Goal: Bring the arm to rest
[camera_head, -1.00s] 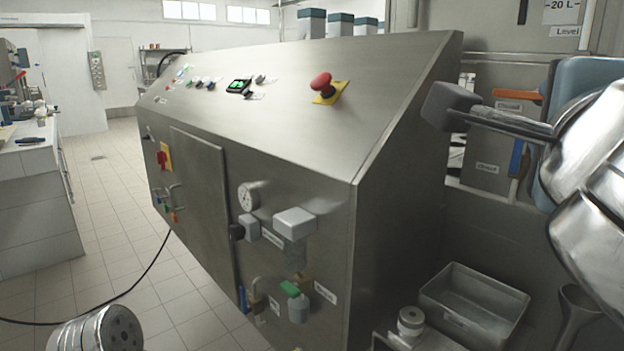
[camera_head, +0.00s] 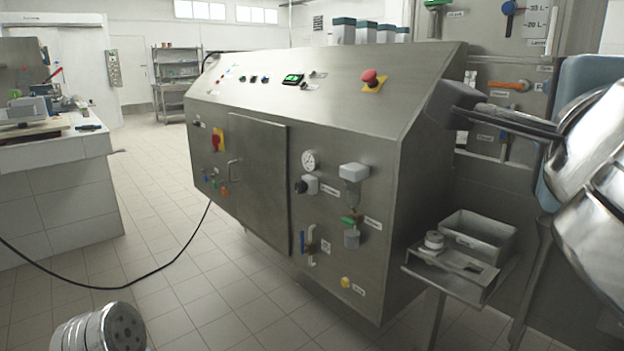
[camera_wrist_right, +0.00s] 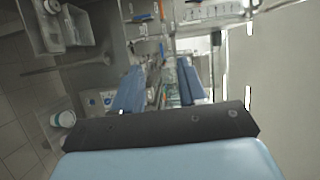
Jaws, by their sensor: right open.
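My right arm comes in from the right of the head view, with silver links and a pale blue part. A silver cylinder with a holed end plate, which looks like part of my left arm, shows at the bottom left of the head view. No left gripper shows.
A steel control cabinet (camera_head: 330,95) with a red stop button (camera_head: 372,79) fills the middle. A small stand with a metal bin (camera_head: 478,236) is right of it. A tiled counter (camera_head: 60,190) stands left. A black cable (camera_head: 130,283) crosses the open floor.

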